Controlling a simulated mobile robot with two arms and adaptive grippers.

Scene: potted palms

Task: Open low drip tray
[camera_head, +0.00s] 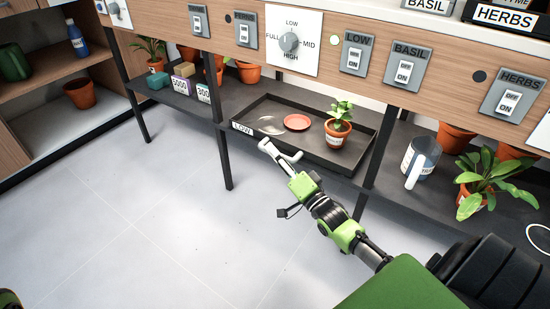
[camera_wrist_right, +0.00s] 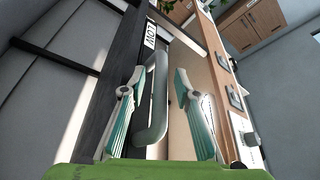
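The low drip tray (camera_head: 268,111) is a shallow black tray on the dark lower shelf, with a white LOW label (camera_head: 242,128) at its front left. It holds an orange-red saucer (camera_head: 297,122) and a potted plant (camera_head: 336,133). My right gripper (camera_head: 279,153) is at the tray's front edge. In the right wrist view, its two fingers are apart, with a grey bar handle (camera_wrist_right: 154,100) between them below the LOW label (camera_wrist_right: 151,35). The left finger is close to the handle; a gap shows on the right. My left gripper is not in view.
Black shelf legs (camera_head: 224,160) stand left and right of the tray. A white-handled mug (camera_head: 420,160) and leafy potted plants (camera_head: 483,182) are to the right. Small boxes (camera_head: 181,85) are to the left. Switches and a dial (camera_head: 289,41) line the panel above. The floor in front is clear.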

